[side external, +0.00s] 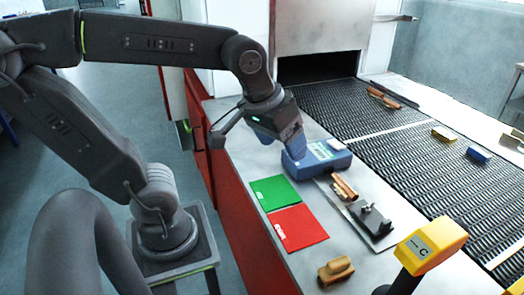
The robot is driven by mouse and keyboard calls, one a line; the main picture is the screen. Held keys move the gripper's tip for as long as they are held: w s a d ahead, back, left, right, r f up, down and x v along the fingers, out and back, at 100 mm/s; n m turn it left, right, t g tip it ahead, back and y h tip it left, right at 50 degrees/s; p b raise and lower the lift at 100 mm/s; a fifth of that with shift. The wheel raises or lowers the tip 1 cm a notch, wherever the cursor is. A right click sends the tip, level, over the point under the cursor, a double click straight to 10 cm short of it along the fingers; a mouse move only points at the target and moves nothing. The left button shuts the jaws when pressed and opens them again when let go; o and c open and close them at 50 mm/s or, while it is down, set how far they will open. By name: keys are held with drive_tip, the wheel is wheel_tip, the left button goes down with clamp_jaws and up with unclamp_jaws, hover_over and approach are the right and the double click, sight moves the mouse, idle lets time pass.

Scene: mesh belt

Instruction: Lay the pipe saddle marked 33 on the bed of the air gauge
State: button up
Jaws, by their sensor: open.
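A blue box-shaped device with a pale label (325,157) stands on the light bench; I cannot tell whether it is the air gauge. Right of it lies a grey plate with a dark fixture (372,221) on it. A copper-brown part (343,188) lies between the two, at the plate's far end. Another brown, saddle-like part (336,272) sits at the bench's near end. No number 33 is readable on any part. My gripper (281,149) is open, pointing down just left of the blue device, with nothing seen between its fingers. Whether it touches the device is unclear.
A green panel (275,192) and a red panel (298,227) lie flat on the bench. A yellow box marked C (432,244) stands on a dark post at the front right. The dark mesh belt (395,150) carries copper-brown parts (383,97), a yellow block (443,134) and a blue block (478,154).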

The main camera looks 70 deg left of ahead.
drive_tip(key=s+m, duration=0.1)
drive_tip(key=s+f+m, duration=0.1)
drive_tip(key=s+m+t, duration=0.1)
drive_tip(key=s, duration=0.1)
drive_tip(key=shift+f+m, duration=0.3)
